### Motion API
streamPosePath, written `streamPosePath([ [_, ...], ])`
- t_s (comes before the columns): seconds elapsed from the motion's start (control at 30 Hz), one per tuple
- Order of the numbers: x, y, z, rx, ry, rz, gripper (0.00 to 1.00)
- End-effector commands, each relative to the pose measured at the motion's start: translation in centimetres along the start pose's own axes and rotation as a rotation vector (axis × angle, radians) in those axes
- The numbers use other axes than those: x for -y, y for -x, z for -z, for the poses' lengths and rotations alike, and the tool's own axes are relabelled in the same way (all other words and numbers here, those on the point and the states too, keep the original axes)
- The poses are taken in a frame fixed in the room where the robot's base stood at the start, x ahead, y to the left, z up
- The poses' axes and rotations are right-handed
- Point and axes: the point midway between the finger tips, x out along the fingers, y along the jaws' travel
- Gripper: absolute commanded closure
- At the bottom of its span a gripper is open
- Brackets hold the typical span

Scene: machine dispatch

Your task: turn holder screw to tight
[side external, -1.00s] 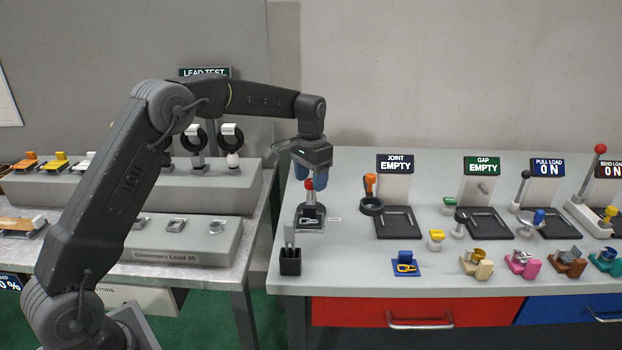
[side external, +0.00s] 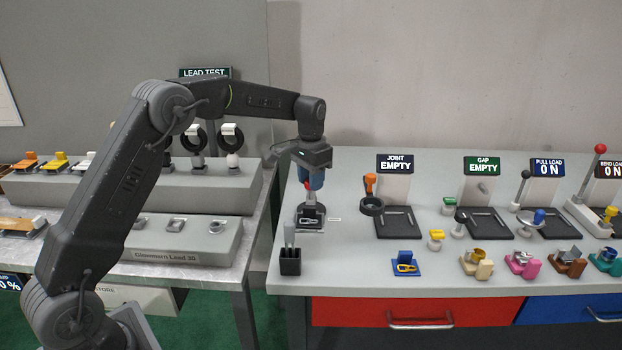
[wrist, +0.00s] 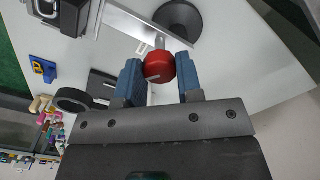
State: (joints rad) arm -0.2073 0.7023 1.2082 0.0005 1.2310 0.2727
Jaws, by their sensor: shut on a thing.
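The holder screw shows as a red ball knob (wrist: 159,66) with a pale mark, on a thin metal stem, in the wrist view. My gripper (wrist: 158,74) is shut on this knob, with a blue finger pad on either side of it. In the side view my gripper (side external: 312,181) points down over the dark holder (side external: 311,224) at the left end of the grey bench, and only a sliver of the red knob (side external: 309,190) shows behind the fingers. A small light-coloured clip part sits at the holder's front.
A black cup (side external: 290,262) with upright strips stands in front of the holder. The bench between is mostly clear.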

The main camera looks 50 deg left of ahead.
Motion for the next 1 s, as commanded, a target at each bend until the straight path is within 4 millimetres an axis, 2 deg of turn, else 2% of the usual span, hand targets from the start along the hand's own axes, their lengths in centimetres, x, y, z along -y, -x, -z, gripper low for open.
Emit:
streamPosePath([
  [0.4, -0.01, 0.05, 0.01, -0.001, -0.361, 0.000, 0.90],
  [0.77, -0.02, 0.06, 0.02, -0.001, -0.391, 0.000, 0.90],
  [0.8, -0.02, 0.06, 0.02, -0.001, -0.391, 0.000, 0.65],
  [1.0, -0.02, 0.04, 0.01, -0.001, -0.390, 0.000, 0.46],
])
